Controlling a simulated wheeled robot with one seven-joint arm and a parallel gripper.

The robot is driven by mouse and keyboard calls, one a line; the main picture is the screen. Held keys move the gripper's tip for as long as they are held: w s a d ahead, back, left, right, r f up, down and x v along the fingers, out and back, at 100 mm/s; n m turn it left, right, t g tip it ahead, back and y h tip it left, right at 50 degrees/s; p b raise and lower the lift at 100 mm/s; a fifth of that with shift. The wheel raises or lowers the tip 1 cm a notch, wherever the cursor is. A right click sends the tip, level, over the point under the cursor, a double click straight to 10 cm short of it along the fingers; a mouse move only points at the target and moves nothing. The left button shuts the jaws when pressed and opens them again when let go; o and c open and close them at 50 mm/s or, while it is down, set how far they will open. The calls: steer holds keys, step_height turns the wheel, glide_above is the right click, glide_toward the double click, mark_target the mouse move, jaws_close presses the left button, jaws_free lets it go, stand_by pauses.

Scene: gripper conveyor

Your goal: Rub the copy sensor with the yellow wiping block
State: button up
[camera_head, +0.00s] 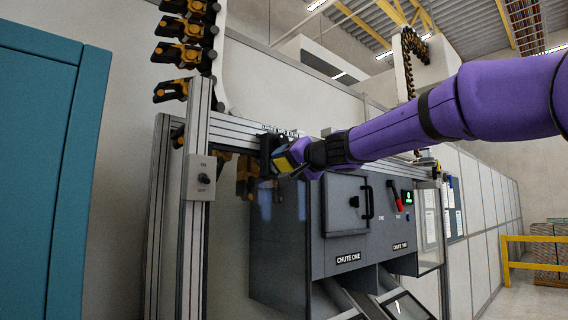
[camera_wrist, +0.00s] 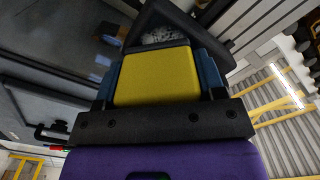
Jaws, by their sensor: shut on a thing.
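My gripper (camera_head: 292,152) is shut on the yellow wiping block (camera_head: 284,163), at the end of my purple arm. In the wrist view the block (camera_wrist: 156,76) sits between my two blue fingers and fills the middle. A black housing (camera_head: 267,146) on the metal rail, apparently the copy sensor, is just left of the block. In the wrist view this dark housing (camera_wrist: 178,22) is just beyond the block, with a pale speckled patch (camera_wrist: 160,35) on its face. I cannot tell whether block and face touch.
The aluminium frame (camera_head: 196,140) carries an on/off switch box (camera_head: 202,177). Below my arm is a grey machine with a handled door (camera_head: 346,205) and a "CHUTE ONE" label. Black-and-orange grippers (camera_head: 182,55) hang above left. A teal cabinet (camera_head: 35,170) stands at the left.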

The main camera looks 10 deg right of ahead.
mark_target(267, 162)
steer(key=shift+w+d+r, duration=0.1)
steer(key=shift+w+d, duration=0.6)
steer(key=shift+d, duration=0.3)
steer(key=shift+s+a, duration=1.1)
steer(key=shift+a, duration=0.3)
steer(key=shift+s+a, duration=0.35)
steer(key=shift+a, duration=0.35)
steer(key=shift+s+a, duration=0.35)
steer(key=shift+a, duration=0.3)
steer(key=v, duration=0.6)
steer(key=v, duration=0.3)
